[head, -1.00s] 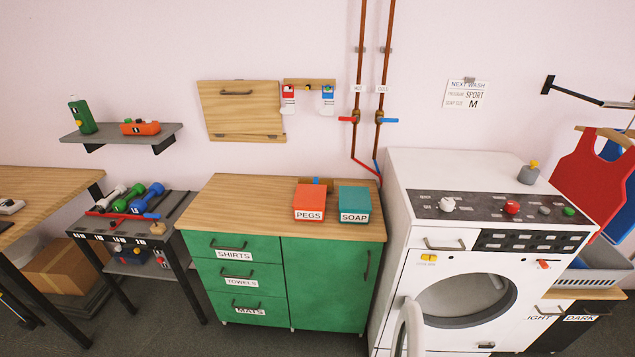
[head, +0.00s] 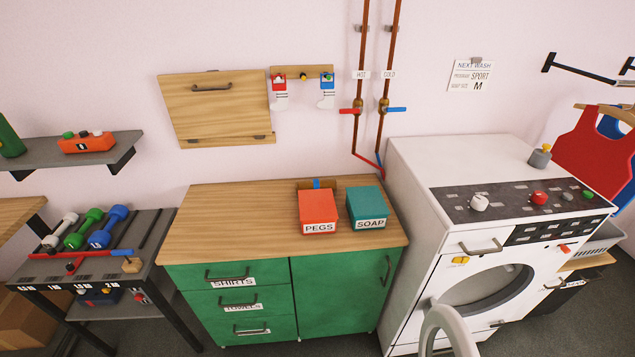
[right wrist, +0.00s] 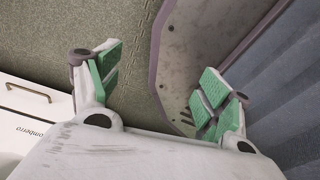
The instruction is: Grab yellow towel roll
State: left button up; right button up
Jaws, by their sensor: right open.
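No yellow towel roll shows in either view. A green cabinet (head: 345,297) with a wooden top stands in the middle of the head view. Its drawer labelled TOWELS (head: 225,300) is shut, between the drawers labelled SHIRTS (head: 190,277) and MATS (head: 217,328); what is inside is hidden. My right gripper (right wrist: 162,80) shows in the right wrist view with its green-padded fingers apart and nothing between them. My left gripper is in neither view.
A red PEGS box (head: 317,207) and teal SOAP box (head: 366,203) sit on the cabinet top. The white washing machine (head: 430,160) stands right of it. A dark rack with dumbbells (head: 82,228) stands left. The cabinet top's left part is clear.

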aim_at(315, 184)
jog(key=i+j+z, duration=0.3)
jog(key=i+j, duration=0.15)
jog(key=i+j+z, duration=0.25)
jog(key=i, duration=0.3)
